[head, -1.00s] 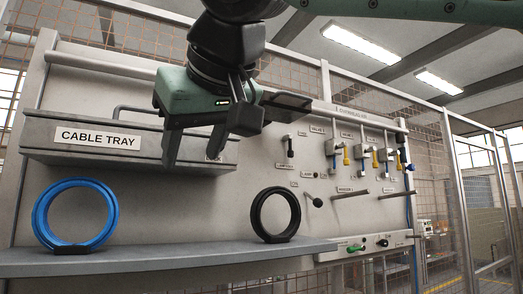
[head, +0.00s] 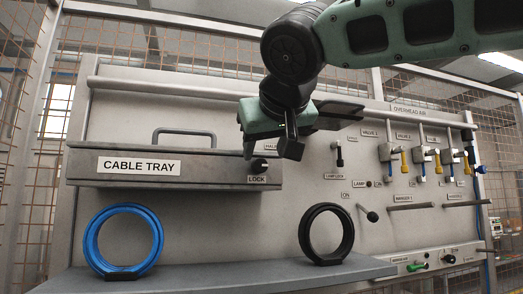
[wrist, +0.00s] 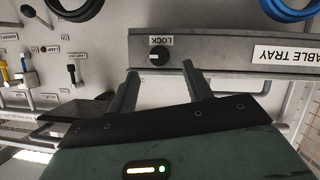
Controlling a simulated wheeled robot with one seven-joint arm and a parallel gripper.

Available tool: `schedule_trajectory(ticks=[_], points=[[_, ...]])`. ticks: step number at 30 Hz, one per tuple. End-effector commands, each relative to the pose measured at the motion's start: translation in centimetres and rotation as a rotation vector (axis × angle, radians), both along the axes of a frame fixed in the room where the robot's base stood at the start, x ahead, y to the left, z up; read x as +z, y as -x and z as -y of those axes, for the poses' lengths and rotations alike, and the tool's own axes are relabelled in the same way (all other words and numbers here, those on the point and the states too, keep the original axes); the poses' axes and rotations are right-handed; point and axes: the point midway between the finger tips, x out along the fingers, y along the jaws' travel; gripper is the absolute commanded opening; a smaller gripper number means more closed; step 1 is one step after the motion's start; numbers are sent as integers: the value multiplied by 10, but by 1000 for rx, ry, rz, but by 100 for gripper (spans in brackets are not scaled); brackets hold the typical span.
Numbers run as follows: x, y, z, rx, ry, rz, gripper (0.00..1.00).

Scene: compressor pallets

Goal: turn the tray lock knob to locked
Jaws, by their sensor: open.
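The tray lock knob (head: 258,164) is a small black round knob on the right end of the grey cable tray's front (head: 90,177), just above the LOCK label (head: 257,180). In the wrist view, which is upside down, the knob (wrist: 159,55) shows a small pale mark; its exact setting is too small to tell. My gripper (head: 269,153) is open and empty in front of the tray's right end. In the wrist view the knob appears just beyond the fingertips, in line with the gap between them (wrist: 160,70). No contact shows.
A blue ring (head: 124,240) and a black ring (head: 327,233) stand on the grey shelf (head: 235,275) below the tray. The tray has a handle (head: 184,132) on top. To the right, the panel carries several valves, levers (head: 372,215) and a green handle (head: 418,266).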

Motion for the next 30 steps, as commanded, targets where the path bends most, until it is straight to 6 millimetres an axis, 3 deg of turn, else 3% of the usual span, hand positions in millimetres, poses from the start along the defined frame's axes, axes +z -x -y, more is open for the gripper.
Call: schedule_trajectory(ticks=[3, 9, 21, 26, 30], points=[[-5, -21, -4, -2, 3, -2, 50], [-15, -42, -8, -1, 1, 0, 50], [-20, -49, -9, 0, 0, 1, 50], [-20, -48, -9, 0, 0, 1, 6], [-20, -48, -9, 0, 0, 1, 5]])
